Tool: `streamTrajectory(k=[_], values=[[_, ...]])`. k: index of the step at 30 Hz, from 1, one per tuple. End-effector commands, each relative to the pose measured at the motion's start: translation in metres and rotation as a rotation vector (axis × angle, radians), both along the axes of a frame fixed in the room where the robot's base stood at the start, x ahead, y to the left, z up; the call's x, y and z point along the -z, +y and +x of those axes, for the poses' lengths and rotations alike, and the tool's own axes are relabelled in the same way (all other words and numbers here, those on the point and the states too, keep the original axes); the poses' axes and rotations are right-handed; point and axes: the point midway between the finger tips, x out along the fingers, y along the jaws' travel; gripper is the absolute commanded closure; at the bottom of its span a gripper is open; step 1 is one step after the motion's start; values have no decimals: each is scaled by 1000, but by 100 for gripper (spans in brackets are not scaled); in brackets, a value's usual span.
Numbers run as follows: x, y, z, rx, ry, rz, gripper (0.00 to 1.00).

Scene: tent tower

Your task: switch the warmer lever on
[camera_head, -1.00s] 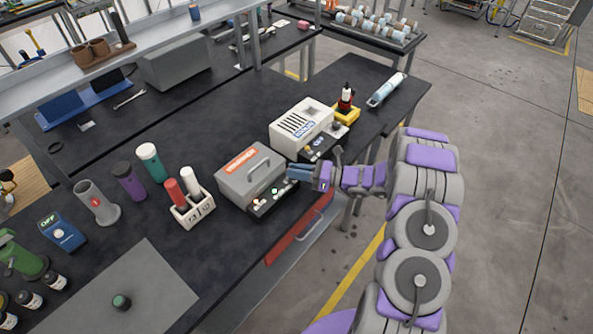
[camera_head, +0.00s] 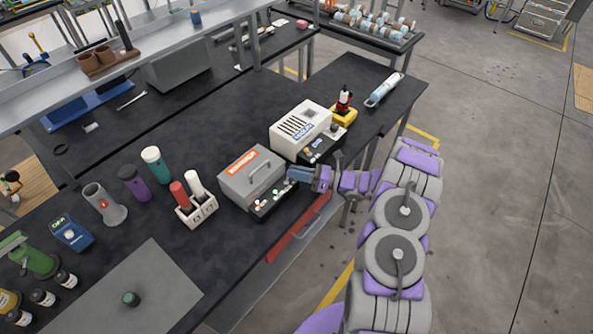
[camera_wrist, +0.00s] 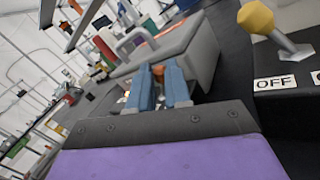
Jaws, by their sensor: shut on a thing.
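The warmer is a grey box (camera_head: 250,178) with a top handle and an orange label, on the dark bench. Its black front panel (camera_head: 262,211) carries small pale knobs and a green spot. My gripper (camera_head: 290,173) is at the right end of this panel. In the wrist view, my blue fingers (camera_wrist: 159,88) are close together, shut on a small orange-brown knob (camera_wrist: 158,70), which looks like the warmer lever's. The lever's stem and its on/off position are hidden by the fingers. The warmer box (camera_wrist: 200,50) stands just beyond them.
A white vented device (camera_head: 300,124) stands right of the warmer; a yellow-knobbed lever (camera_wrist: 262,22) beside an OFF label (camera_wrist: 275,83) is close on the wrist view's right. A holder with red and white cylinders (camera_head: 197,209) stands left. The floor right of the bench is clear.

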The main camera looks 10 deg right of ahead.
Motion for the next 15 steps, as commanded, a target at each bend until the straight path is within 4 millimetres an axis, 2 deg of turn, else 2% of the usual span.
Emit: streamTrajectory(k=[5,6,13,15], values=[[1,-2,1,6,1,-2,100],[2,-2,1,6,1,-3,82],[1,-1,0,4,0,-2,60],[1,-1,0,4,-1,-2,57]])
